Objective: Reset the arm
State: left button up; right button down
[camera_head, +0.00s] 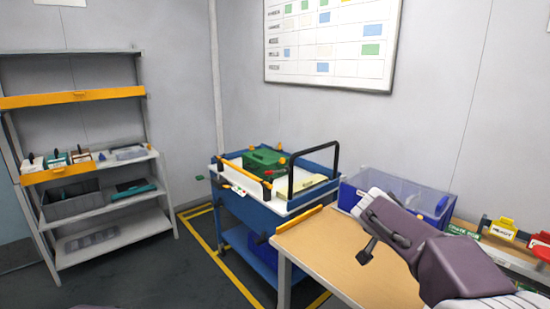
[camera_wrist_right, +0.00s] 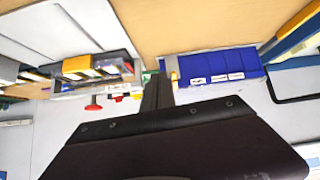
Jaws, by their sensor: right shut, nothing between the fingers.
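My right arm (camera_head: 445,265) comes in from the lower right in the head view, raised over the wooden table (camera_head: 330,253). Its right gripper (camera_head: 363,257) is dark, shut and empty, and appears above the table top. In the right wrist view the shut fingers (camera_wrist_right: 157,90) point away from the camera, with nothing between them. My left gripper is not in view.
A blue cart (camera_head: 233,206) carrying a green case (camera_head: 264,161) stands left of the table. A clear-walled blue bin (camera_head: 415,193) lies behind my right arm. Labelled boxes line the right edge. A grey shelf rack (camera_head: 110,234) stands at the left, with floor between.

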jog(key=s+a+f+n+g+y+b, duration=0.15)
jog(key=s+a+f, duration=0.25)
jog(key=s+f, duration=0.45)
jog(key=s+a+f+n+g+y+b, duration=0.1)
jog(key=s+a+f+n+g+y, duration=0.15)
jog(key=s+a+f, duration=0.6)
jog(key=s+f+n+g+y+b, duration=0.1)
jog(key=s+f+n+y, duration=0.3)
jog(key=f, duration=0.8)
notch_tip(320, 180, up, 21)
jog(key=n+p, duration=0.1)
jog(key=p, duration=1.9)
jog(key=shift+s+a+h, duration=0.2)
jog(key=shift+a+h, duration=0.1)
